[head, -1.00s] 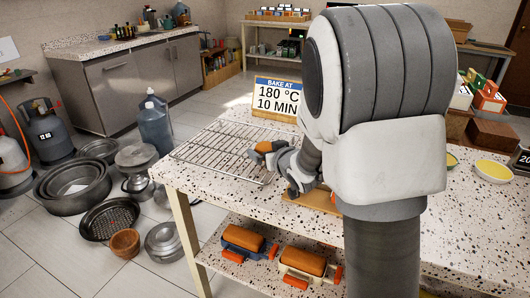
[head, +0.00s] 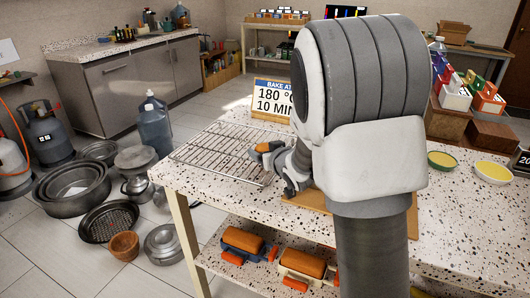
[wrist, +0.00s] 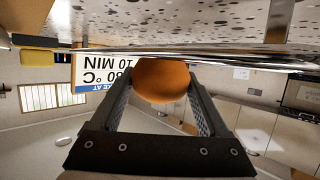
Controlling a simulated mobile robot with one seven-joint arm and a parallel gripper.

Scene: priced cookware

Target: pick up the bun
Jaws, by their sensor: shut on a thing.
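The bun (wrist: 162,80) is round and orange-brown and sits between the two fingers of my gripper (wrist: 160,92) in the wrist view. My gripper is shut on it. In the head view my gripper (head: 266,151) is over the right part of the wire rack (head: 215,148), with a bit of the bun's orange-brown showing at its tip. I cannot tell whether the bun touches the rack. My arm hides part of the table behind it.
A "BAKE AT 180 °C 10 MIN" sign (head: 272,97) stands behind the rack. A wooden board (head: 299,202) lies under my arm.

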